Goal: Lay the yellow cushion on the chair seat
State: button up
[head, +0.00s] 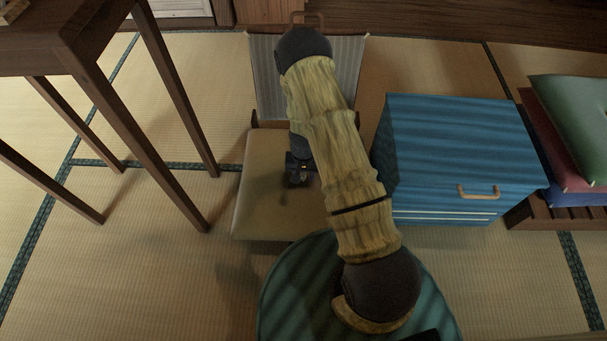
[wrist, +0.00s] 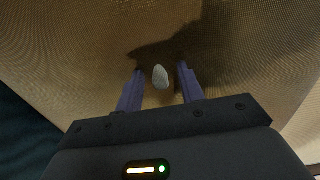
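A low chair with a grey striped backrest (head: 268,75) stands on the tatami at the centre of the head view. A pale yellow-tan padded square (head: 262,190) covers its seat area. It looks like the yellow cushion, but I cannot tell it surely from the seat's own padding. My gripper (head: 298,182) is over this square, partly hidden by my arm. In the wrist view my gripper (wrist: 160,72) has its two fingers apart, with the tan fabric (wrist: 80,50) beyond them. A small pale oval (wrist: 160,77) shows between the fingers; I cannot tell what it is.
A blue chest (head: 455,150) with a wooden handle stands right of the chair. Green, red and blue cushions (head: 575,120) are stacked on a slatted wooden bench at the far right. A tall dark wooden table (head: 60,40) stands at left. Tatami at lower left is clear.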

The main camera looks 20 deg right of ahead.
jog(key=shift+r, duration=0.1)
notch_tip(320, 180, up, 12)
jog(key=p, duration=0.8)
notch_tip(320, 180, up, 18)
jog(key=n+t, duration=0.1)
jog(key=n, duration=0.1)
send_over(303, 176)
jog(key=s, duration=0.4)
jog(key=s+r+n+t, duration=0.1)
jog(key=s+r, duration=0.9)
jog(key=r, duration=0.1)
jog(key=shift+s+r+n+t, duration=0.15)
jog(key=shift+r+n+t, duration=0.15)
jog(key=shift+d, duration=0.1)
